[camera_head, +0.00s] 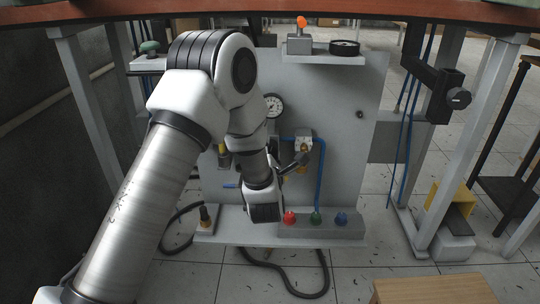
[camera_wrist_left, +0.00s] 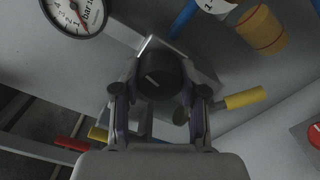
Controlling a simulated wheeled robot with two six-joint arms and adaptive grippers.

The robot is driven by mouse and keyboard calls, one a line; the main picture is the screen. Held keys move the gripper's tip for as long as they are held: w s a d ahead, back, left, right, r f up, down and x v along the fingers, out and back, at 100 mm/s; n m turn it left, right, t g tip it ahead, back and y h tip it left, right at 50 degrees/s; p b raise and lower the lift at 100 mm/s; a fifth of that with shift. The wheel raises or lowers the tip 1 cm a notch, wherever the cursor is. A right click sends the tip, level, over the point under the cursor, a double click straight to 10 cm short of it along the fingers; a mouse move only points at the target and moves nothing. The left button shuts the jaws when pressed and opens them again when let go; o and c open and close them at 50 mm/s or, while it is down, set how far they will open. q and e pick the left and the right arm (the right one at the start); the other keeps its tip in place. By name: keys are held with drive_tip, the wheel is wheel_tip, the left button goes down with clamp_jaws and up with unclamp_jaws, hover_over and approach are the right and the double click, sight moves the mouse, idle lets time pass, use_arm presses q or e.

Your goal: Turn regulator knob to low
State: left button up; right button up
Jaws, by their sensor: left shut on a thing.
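The black round regulator knob (camera_wrist_left: 158,76) is in the middle of the left wrist view, with a short pale mark on its face. My left gripper (camera_wrist_left: 160,92) is shut on this knob, one finger on each side. In the head view my left arm hides the knob, and the fingers cannot be made out clearly there. A round white pressure gauge (camera_wrist_left: 75,12) is up and left of the knob in the wrist view, and the gauge (camera_head: 273,105) shows beside my arm in the head view. My right gripper is not in view.
The grey panel (camera_head: 355,150) carries an amber-bowled unit (camera_head: 303,143) and a blue hose (camera_head: 322,175). Red (camera_head: 290,218), green (camera_head: 316,218) and blue (camera_head: 341,219) buttons sit below. A yellow handle (camera_wrist_left: 245,98) is close to the right finger. A wooden top (camera_head: 430,291) is at lower right.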

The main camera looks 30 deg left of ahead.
use_arm(q)
drive_tip(key=shift+n+b, duration=0.65)
drive_tip(key=shift+n, duration=0.75)
drive_tip(key=o, duration=1.1)
drive_tip(key=shift+o, duration=0.2)
drive_tip(key=v, duration=1.2)
